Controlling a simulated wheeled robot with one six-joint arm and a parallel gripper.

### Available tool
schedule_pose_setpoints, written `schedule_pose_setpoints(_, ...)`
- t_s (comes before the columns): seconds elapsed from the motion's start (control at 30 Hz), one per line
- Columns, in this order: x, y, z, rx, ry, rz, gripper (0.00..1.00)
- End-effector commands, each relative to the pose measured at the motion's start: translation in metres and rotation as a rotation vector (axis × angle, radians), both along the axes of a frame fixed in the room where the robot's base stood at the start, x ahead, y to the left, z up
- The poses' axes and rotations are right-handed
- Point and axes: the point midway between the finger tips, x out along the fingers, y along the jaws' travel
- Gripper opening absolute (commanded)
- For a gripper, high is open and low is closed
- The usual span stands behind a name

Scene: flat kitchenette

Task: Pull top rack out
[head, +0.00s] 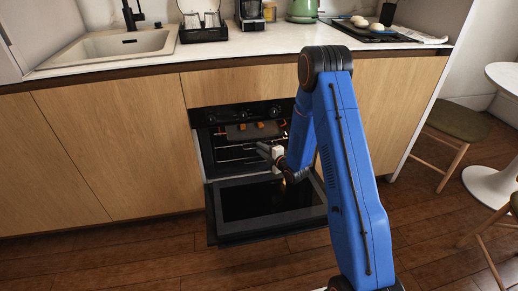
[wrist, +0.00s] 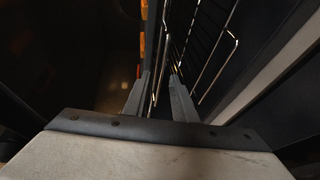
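The oven (head: 243,112) stands under the counter with its door (head: 266,203) folded down. Inside it, a tray or rack with orange pieces (head: 240,131) sits high up, and wire rack bars show below it. In the wrist view, the orange pieces (wrist: 142,45) line a narrow edge at the left, and a wire rack (wrist: 215,50) spreads to the right. My gripper (head: 263,148) is at the oven mouth, above the open door. In the wrist view its two fingers (wrist: 159,76) are apart, with a thin wire visible between them. Whether they touch it I cannot tell.
Wooden cabinet fronts (head: 115,140) flank the oven on both sides. The countertop (head: 270,42) above holds a sink (head: 110,45), a green kettle (head: 301,10) and a dark tray (head: 375,32). Stools stand at the right. The wooden floor (head: 130,255) at the front left is clear.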

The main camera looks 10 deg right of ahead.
Motion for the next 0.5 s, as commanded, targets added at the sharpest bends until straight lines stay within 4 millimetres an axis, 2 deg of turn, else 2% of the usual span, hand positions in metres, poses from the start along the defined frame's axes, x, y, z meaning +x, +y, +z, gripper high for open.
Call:
schedule_pose_setpoints(0.2,0.017,0.007,-0.004,-0.001,0.001,-0.001,0.24)
schedule_pose_setpoints(0.5,0.021,0.008,-0.004,0.000,0.000,-0.001,0.24)
